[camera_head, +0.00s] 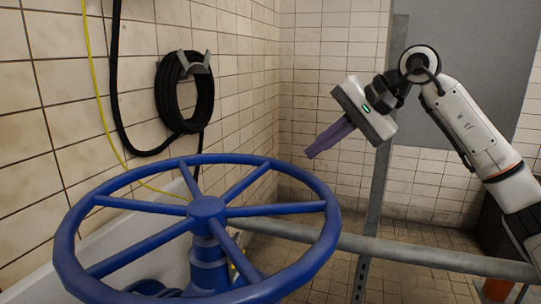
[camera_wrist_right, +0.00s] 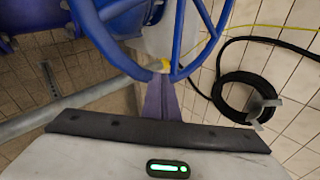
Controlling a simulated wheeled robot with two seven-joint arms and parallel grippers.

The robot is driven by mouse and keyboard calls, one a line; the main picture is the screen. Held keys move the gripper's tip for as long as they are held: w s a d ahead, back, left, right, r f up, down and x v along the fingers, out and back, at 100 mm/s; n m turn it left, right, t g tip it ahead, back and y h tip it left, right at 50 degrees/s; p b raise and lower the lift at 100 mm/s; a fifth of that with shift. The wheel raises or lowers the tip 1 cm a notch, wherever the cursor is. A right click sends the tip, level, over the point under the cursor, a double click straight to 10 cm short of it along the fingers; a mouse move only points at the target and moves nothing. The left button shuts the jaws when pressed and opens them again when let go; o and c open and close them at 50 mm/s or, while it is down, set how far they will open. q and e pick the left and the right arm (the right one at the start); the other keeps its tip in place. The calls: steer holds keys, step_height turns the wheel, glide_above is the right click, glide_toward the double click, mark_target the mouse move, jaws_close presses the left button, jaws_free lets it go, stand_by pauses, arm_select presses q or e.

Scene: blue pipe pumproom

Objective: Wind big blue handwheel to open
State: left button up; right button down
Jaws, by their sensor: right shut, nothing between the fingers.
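The big blue handwheel (camera_head: 207,207) fills the lower left of the head view, lying nearly flat with several spokes running to a central hub on a blue stem. Its rim and spokes also show at the top of the right wrist view (camera_wrist_right: 178,70). My right gripper (camera_head: 312,154) is above and to the right of the wheel's far rim, its purple fingers pointing down and left. In the right wrist view the fingers (camera_wrist_right: 162,98) are together with nothing between them. They appear apart from the rim in the head view. My left gripper is not in view.
A grey horizontal pipe (camera_head: 400,250) runs behind the wheel to the right, crossing a grey upright post (camera_head: 376,190). A coiled black hose (camera_head: 184,92) hangs on the tiled left wall, with a yellow cable (camera_head: 97,95) beside it. Open air lies above the wheel.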

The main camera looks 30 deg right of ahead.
mark_target(275, 167)
steer(key=shift+w+a+f, duration=0.2)
steer(key=shift+f, duration=0.1)
steer(key=x, duration=0.3)
steer(key=r+x, duration=0.1)
steer(key=x, duration=0.3)
steer(key=w+a+x, duration=0.1)
steer(key=x, duration=0.2)
steer(key=shift+w+p, duration=0.25)
steer(key=shift+p, duration=0.05)
steer(key=shift+w+a, duration=0.15)
steer(key=shift+w, duration=0.2)
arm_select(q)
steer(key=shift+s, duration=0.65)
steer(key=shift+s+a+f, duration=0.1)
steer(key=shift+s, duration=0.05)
